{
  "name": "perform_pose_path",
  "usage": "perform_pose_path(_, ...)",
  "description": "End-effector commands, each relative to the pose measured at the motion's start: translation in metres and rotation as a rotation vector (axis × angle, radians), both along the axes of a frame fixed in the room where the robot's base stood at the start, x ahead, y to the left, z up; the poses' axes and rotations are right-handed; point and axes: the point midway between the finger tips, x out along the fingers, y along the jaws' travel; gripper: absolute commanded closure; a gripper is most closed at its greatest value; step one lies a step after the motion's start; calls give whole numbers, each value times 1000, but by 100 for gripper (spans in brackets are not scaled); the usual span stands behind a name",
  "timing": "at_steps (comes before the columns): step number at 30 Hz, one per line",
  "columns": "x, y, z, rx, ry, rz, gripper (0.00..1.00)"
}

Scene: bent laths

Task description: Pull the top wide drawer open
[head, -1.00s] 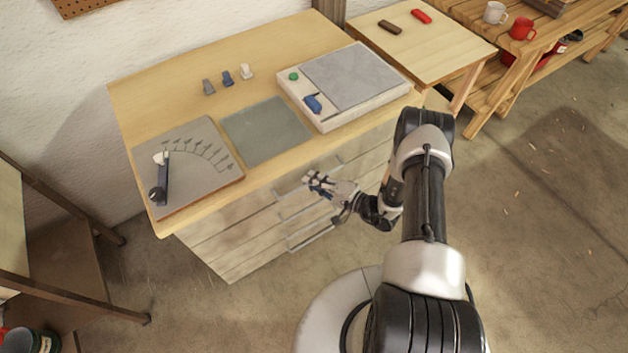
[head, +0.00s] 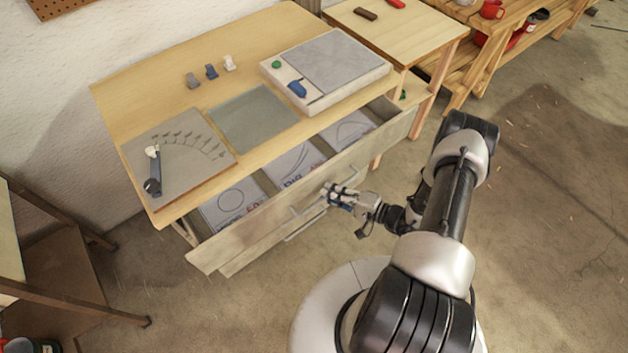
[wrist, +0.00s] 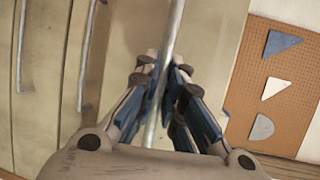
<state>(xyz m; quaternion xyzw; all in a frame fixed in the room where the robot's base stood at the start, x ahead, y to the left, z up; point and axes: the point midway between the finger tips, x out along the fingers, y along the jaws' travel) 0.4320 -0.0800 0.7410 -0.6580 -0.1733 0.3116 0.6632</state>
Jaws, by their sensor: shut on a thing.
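The top wide drawer (head: 220,250) is pulled out from under the bench top, and its inside shows in the head view. Sheets with printed outlines (head: 295,167) lie in it. My gripper (head: 332,192) is at the middle of the drawer front. In the wrist view my gripper (wrist: 172,85) is shut on the drawer's metal bar handle (wrist: 171,38), which passes between the fingers. The lower drawers' handles (wrist: 84,50) show to the left in the wrist view.
On the bench top (head: 170,95) are a board with a pivoting lever (head: 190,150), a grey-green mat (head: 255,118), a box-like unit (head: 330,70) and small pegs (head: 211,72). A dark-framed stand (head: 60,250) is at left. Open floor (head: 540,240) lies at right.

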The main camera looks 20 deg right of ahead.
Motion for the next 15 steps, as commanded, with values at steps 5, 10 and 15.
perform_pose_path(5,-49,-17,1,4,2,-5,100)
perform_pose_path(10,-91,-30,1,2,-1,-5,100)
perform_pose_path(15,-124,-41,0,1,0,-3,100)
